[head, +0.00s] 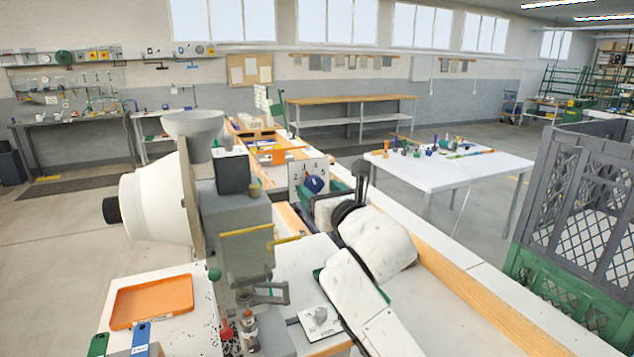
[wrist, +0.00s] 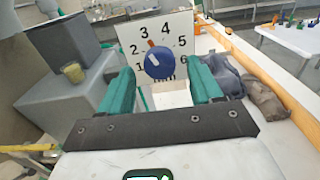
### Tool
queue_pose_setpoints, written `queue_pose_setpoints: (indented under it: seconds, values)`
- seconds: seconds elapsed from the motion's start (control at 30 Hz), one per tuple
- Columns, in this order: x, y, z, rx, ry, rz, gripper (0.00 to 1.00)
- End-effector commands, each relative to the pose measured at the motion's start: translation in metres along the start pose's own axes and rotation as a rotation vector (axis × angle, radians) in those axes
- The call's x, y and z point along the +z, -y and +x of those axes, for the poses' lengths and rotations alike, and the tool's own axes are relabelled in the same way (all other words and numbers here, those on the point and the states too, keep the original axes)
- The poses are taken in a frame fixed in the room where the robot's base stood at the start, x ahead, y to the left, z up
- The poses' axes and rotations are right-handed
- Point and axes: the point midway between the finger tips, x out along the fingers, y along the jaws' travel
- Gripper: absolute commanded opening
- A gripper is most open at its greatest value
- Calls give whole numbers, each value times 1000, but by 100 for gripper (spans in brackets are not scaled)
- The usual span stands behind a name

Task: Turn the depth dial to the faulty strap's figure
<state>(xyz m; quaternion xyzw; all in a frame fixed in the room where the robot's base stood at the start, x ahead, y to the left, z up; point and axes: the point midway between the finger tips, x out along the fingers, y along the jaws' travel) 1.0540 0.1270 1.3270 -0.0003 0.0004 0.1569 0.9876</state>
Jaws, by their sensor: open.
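The depth dial is a round blue knob (wrist: 158,62) on a white plate (wrist: 180,28) numbered 1 to 6. Its orange-red pointer is at the upper left, towards the 3. The knob also shows in the head view (head: 314,184), partly beside my gripper. My gripper (wrist: 162,75) is open, with its two green fingers apart, one on each side below the knob. The knob appears just beyond the fingertips; I cannot tell whether they touch it. I cannot identify the faulty strap or read its figure.
The grey press body (head: 240,230) stands left of my arm. An orange tray (head: 150,301) and blue (head: 141,336) and green tags lie at front left. A wooden-edged bench runs along the right.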

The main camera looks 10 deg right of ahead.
Motion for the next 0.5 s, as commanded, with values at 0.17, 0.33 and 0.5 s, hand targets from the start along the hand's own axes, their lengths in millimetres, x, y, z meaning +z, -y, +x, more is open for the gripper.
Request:
queue_pose_setpoints:
  seconds: [0.17, 0.33, 0.5]
  values:
    - [1, 0, 17, 0, 0, 0, 64]
    - [1, 0, 22, -1, 1, 0, 64]
    - [0, 0, 23, -1, 1, 0, 64]
